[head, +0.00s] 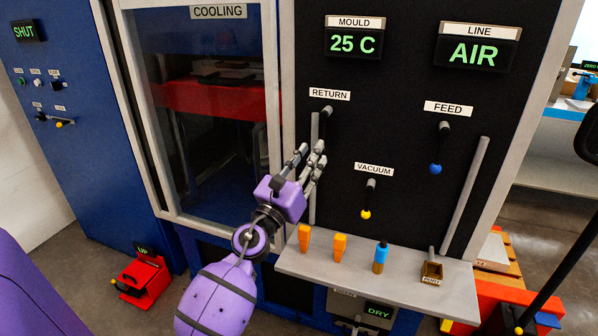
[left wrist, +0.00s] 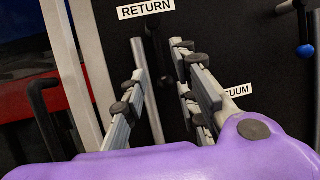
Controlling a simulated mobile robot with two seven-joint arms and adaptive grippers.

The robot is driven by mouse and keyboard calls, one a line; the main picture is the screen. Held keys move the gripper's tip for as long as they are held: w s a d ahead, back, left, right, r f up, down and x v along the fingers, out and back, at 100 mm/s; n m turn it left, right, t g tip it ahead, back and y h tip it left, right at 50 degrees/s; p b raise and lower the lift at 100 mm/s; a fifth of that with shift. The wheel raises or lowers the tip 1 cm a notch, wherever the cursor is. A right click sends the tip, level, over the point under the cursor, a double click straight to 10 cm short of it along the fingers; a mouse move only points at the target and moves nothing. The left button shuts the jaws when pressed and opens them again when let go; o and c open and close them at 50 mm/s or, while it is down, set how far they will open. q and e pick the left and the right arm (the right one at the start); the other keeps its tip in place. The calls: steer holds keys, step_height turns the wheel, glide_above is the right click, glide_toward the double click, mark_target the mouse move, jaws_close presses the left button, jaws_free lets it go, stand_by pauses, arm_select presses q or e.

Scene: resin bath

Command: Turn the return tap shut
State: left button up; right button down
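The return tap (head: 326,114) is a black lever on the black panel, under the RETURN label (head: 330,95). Its lever hangs down, and its lower end is hidden behind my fingers in the head view. My left gripper (head: 311,151) is in front of the panel just below the tap's pivot, with its fingers apart. In the left wrist view the tap's dark lever (left wrist: 153,45) shows between and beyond the open fingers (left wrist: 160,70). I cannot tell whether a finger touches it. My right gripper is not in view.
The feed tap (head: 440,146) with a blue knob and the vacuum tap (head: 369,196) with a yellow knob are to the right. Grey vertical bars (head: 465,195) flank the taps. A grey shelf (head: 330,277) below carries orange pieces, a blue-topped bottle (head: 380,258) and a small box (head: 432,271).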

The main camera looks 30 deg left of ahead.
arm_select(q)
steer(key=v, duration=0.5)
stand_by(0.5)
